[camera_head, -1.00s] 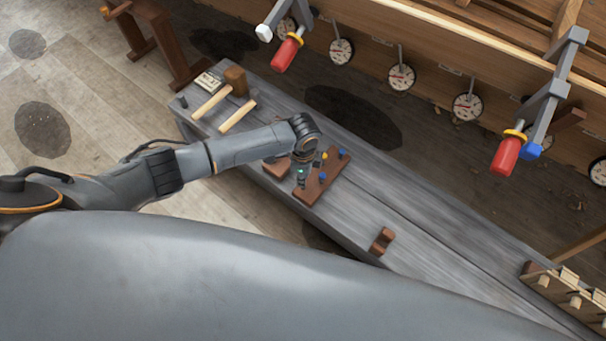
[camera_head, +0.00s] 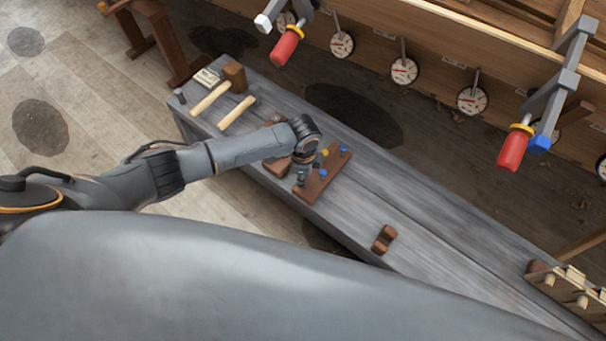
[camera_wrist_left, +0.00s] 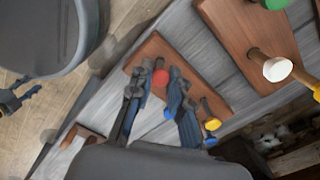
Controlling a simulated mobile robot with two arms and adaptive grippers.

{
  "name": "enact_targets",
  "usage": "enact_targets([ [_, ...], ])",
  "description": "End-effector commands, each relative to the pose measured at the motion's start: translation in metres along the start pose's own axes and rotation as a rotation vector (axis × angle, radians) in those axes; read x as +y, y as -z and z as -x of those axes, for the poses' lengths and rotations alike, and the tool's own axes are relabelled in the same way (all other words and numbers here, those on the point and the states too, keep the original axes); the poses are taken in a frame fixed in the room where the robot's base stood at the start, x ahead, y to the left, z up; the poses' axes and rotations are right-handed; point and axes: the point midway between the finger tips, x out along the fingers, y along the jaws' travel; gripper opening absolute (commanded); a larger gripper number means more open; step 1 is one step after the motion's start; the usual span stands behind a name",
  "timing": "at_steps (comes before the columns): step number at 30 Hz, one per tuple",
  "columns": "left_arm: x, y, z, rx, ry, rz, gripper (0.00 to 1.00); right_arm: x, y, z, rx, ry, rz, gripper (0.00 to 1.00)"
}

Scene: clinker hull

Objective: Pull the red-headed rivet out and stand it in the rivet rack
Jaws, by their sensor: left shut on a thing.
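The red-headed rivet (camera_wrist_left: 160,78) shows between the fingers of my left gripper (camera_wrist_left: 155,86) in the left wrist view. The gripper is shut on it, over a brown board (camera_wrist_left: 150,50). Whether its lower end is still in a hole is hidden. Along this board are blue heads (camera_wrist_left: 168,113) and a yellow head (camera_wrist_left: 212,124). A second brown board (camera_wrist_left: 247,28) carries green (camera_wrist_left: 275,4), white (camera_wrist_left: 277,69) and yellow heads. I cannot tell which board is the rivet rack. In the head view my left gripper (camera_head: 302,179) is at the near end of the board (camera_head: 328,178); the red head is hidden there.
A brown notched block (camera_head: 383,239) stands on the grey bench (camera_head: 345,220), with clear top around it. A mallet (camera_head: 235,78) and wooden handles lie at the far left end. The hull with clamps (camera_head: 515,148) runs behind. My right gripper is out of view.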

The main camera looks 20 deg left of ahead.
Motion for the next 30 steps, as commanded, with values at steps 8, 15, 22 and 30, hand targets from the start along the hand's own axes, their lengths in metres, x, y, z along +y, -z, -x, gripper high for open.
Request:
enact_targets([
  [8, 0.000, 0.000, -0.001, 0.000, 0.000, 0.000, 0.00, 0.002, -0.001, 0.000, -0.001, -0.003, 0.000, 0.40],
  [15, 0.000, 0.000, -0.002, 0.000, 0.000, 0.001, 0.00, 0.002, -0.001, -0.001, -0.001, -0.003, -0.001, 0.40],
  [22, 0.000, 0.000, -0.007, 0.000, 0.000, 0.001, 0.00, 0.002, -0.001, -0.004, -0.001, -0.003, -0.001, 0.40],
  [30, 0.000, 0.000, -0.014, 0.001, 0.000, 0.001, 0.00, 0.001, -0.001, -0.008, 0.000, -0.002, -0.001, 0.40],
])
